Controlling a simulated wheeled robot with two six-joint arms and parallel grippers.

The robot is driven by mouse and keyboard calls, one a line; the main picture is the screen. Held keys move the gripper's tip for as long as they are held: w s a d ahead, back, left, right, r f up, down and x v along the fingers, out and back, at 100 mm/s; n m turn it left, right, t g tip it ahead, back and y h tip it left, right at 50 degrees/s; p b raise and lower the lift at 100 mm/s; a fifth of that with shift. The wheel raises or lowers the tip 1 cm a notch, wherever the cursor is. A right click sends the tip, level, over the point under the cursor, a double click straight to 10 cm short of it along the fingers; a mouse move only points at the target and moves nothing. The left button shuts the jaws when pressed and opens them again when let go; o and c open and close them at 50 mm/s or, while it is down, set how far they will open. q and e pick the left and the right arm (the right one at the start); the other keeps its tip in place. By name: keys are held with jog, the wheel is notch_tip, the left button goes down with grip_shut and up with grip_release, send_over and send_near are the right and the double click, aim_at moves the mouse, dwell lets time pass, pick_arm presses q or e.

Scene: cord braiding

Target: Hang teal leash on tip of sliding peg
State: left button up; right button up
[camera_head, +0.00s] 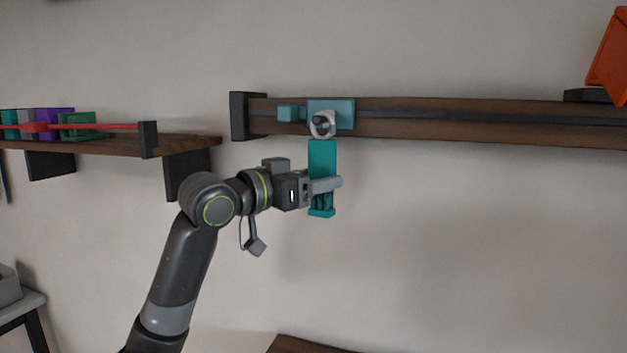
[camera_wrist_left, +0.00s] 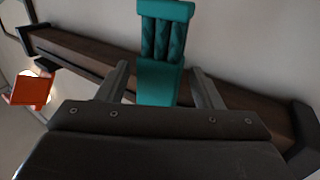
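The teal leash (camera_head: 322,157) hangs upright just below the pale round tip of the sliding peg (camera_head: 322,124). Its upper end meets the underside of the tip; I cannot tell exactly how it is looped there. The peg's blue-teal carriage (camera_head: 343,112) sits near the left end of the wall rail. My left gripper (camera_head: 325,184) is at the leash's lower half. In the left wrist view the leash (camera_wrist_left: 160,82) lies between the fingers of my left gripper (camera_wrist_left: 160,72), which stand apart with gaps beside it. My right gripper is not in view.
The dark wooden rail (camera_head: 480,118) runs right from a black end bracket (camera_head: 241,116). A shelf (camera_head: 185,143) at left holds colored blocks and a red rod (camera_head: 100,127). An orange object (camera_head: 608,60) is at upper right. Wall space below the rail, right of the leash, is clear.

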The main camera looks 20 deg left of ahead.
pick_arm(q)
jog(key=shift+o, duration=0.3)
jog(key=b+v, duration=0.8)
jog(key=v, duration=0.9)
jog(key=shift+s, duration=0.2)
